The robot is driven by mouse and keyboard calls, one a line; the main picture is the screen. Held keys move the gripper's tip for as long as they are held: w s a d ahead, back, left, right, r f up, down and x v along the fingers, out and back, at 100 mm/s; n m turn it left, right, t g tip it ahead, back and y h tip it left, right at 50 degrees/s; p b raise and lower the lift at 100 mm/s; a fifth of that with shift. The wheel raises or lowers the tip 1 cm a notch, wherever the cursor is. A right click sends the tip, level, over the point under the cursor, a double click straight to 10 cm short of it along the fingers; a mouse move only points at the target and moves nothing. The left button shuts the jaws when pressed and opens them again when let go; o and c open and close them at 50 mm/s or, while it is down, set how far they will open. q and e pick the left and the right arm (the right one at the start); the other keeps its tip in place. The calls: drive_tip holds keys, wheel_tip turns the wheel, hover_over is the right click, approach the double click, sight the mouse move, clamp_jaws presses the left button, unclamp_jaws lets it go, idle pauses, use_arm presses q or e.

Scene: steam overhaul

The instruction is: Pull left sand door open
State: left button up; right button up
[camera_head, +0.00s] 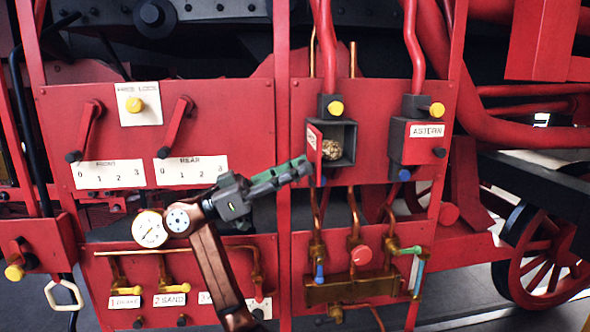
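The left sand box (349,141) is a dark box on the red panel, with a yellow knob (336,108) above it. Its red door (315,140), with a partly readable white label, stands swung out to the left. A tan, grainy lump (332,150) shows inside.
Red levers (90,125) stand over number plates at left. A gauge (150,229) and brass valves and pipes (355,255) lie below. A spoked wheel (545,262) is at far right.

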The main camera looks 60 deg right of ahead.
drive_tip(key=shift+o, duration=0.7)
drive_tip(key=v, duration=1.2)
drive_tip(key=shift+w, duration=0.2)
drive_tip(key=shift+r, duration=0.15)
